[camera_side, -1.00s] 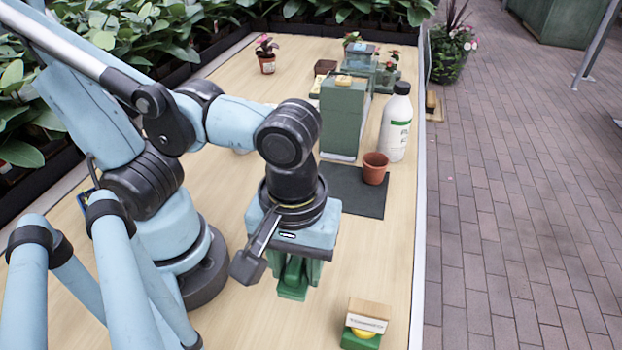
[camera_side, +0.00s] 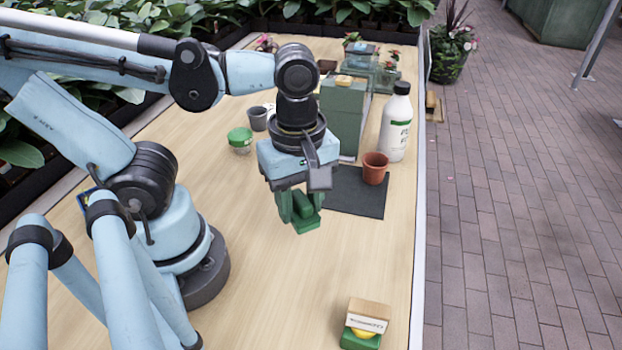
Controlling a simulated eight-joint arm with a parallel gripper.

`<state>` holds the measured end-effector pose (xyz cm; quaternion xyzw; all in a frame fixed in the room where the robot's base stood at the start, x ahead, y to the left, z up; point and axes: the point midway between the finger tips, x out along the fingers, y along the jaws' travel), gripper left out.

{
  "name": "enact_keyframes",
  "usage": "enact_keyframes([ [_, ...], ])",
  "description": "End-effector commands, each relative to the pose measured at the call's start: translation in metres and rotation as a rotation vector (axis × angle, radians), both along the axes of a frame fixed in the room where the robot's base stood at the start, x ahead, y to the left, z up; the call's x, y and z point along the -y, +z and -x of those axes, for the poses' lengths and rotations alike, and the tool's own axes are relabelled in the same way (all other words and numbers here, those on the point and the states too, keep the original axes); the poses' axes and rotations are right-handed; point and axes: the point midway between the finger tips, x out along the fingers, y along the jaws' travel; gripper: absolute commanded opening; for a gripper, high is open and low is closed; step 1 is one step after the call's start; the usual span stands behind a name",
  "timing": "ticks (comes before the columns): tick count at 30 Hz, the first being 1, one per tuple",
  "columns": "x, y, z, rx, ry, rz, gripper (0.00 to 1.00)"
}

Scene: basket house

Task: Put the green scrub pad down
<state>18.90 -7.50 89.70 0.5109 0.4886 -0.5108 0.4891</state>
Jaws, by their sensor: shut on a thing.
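My gripper (camera_side: 300,203) points down over the wooden table (camera_side: 290,285), in front of the left part of the dark mat (camera_side: 350,190). Its green fingers are shut on the green scrub pad (camera_side: 306,223), which shows at and below the fingertips. The pad looks held above the table, but its exact height is hard to tell. The fingers hide part of the pad.
A terracotta pot (camera_side: 375,168) stands on the mat, with a white bottle (camera_side: 397,122) behind it. A green box (camera_side: 343,115) stands behind the mat. A green-lidded jar (camera_side: 240,139) and grey pot (camera_side: 258,118) are at left. A small labelled block (camera_side: 367,318) sits front right.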

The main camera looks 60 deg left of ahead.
Motion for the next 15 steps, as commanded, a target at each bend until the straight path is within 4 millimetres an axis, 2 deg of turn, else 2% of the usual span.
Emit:
enact_keyframes([
  [1,-0.012,0.000,-0.004,0.000,0.073,0.000,0.10],
  [6,-0.048,0.000,-0.011,0.000,0.289,0.000,0.10],
  [15,-0.108,0.001,-0.008,0.001,0.647,0.000,0.10],
])
